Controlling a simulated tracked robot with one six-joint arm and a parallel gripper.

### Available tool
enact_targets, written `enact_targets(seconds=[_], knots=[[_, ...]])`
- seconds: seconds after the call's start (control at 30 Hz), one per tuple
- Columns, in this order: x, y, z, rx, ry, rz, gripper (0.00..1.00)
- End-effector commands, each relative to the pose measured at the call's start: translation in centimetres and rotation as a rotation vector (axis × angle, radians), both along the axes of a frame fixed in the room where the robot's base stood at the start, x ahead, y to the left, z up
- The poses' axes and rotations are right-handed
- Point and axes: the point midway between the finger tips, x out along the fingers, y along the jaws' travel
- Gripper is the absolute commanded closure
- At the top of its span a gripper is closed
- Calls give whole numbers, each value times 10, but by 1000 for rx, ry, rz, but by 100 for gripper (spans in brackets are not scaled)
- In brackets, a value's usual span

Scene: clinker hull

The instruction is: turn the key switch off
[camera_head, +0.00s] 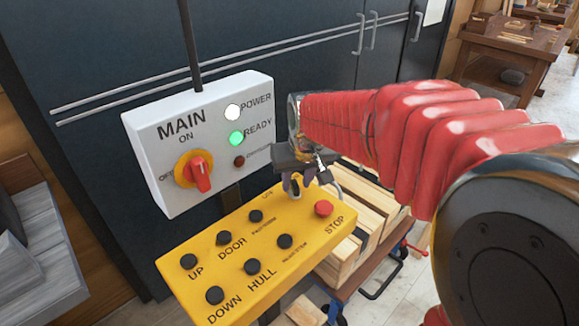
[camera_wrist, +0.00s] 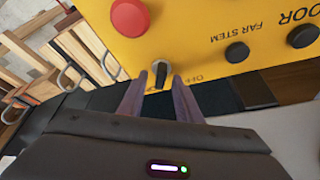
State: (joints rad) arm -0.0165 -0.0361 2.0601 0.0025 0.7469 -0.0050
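The key switch (camera_wrist: 160,70) is a small dark knob with a pale collar on the yellow control panel (camera_head: 240,262), beside a partly covered "OFF" label. In the wrist view the panel appears upside down. My gripper (camera_wrist: 161,84) is open, with one finger on each side of the knob and its tips close to the panel face. Small gaps seem to show beside the knob; I cannot tell whether either finger touches it. In the head view my gripper (camera_head: 297,184) hangs over the panel's upper edge and partly hides the switch. The knob's exact setting is unclear.
A red STOP button (camera_head: 323,208) is right of the switch; several black buttons (camera_head: 256,216) are to the left. Behind stands a white MAIN box (camera_head: 215,118) with a red rotary handle (camera_head: 200,174) and a lit green READY lamp (camera_head: 236,139). Timber (camera_head: 365,205) lies at right.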

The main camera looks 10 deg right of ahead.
Motion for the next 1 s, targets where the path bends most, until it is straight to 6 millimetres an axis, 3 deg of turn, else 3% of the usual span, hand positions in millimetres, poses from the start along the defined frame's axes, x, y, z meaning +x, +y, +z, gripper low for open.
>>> enact_targets(seconds=[0.27, 0.7, 1.0], knots=[[0, 0, -1, 0, 0, 0, 69], [0, 0, -1, 0, 0, 0, 100], [1, -1, 0, -2, -1, 1, 100]])
